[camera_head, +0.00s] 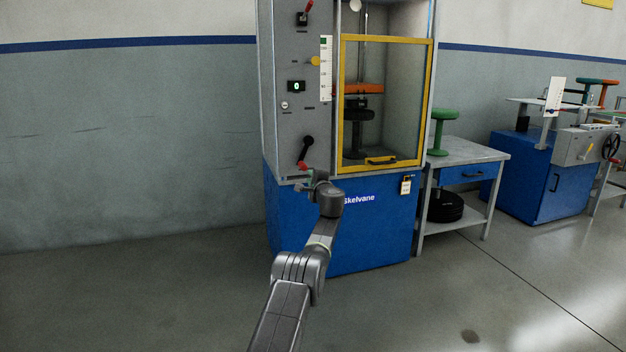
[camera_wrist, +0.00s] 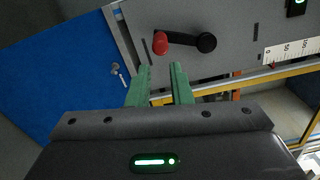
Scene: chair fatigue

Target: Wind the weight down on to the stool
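The crank (camera_head: 306,152) is a black arm with a red knob on the grey panel of the test machine. In the wrist view the red knob (camera_wrist: 160,43) lies just beyond my fingertips, with the crank's black hub to its right. My gripper (camera_wrist: 162,67) has two green fingers, open with an empty gap; the knob is not between them. It also shows in the head view (camera_head: 309,184), just below the crank. Behind the yellow-framed door, an orange disc (camera_head: 368,88), seemingly the weight, hangs on a rod above a dark stool (camera_head: 357,140). Whether they touch is unclear.
The yellow door (camera_head: 382,163) is closed. A scale (camera_head: 326,68) and a green-lit display (camera_head: 296,86) are on the panel. A red-handled switch (camera_head: 303,18) is higher up. A side table (camera_head: 470,150) with a green stool (camera_head: 442,130) stands right. Floor at left is clear.

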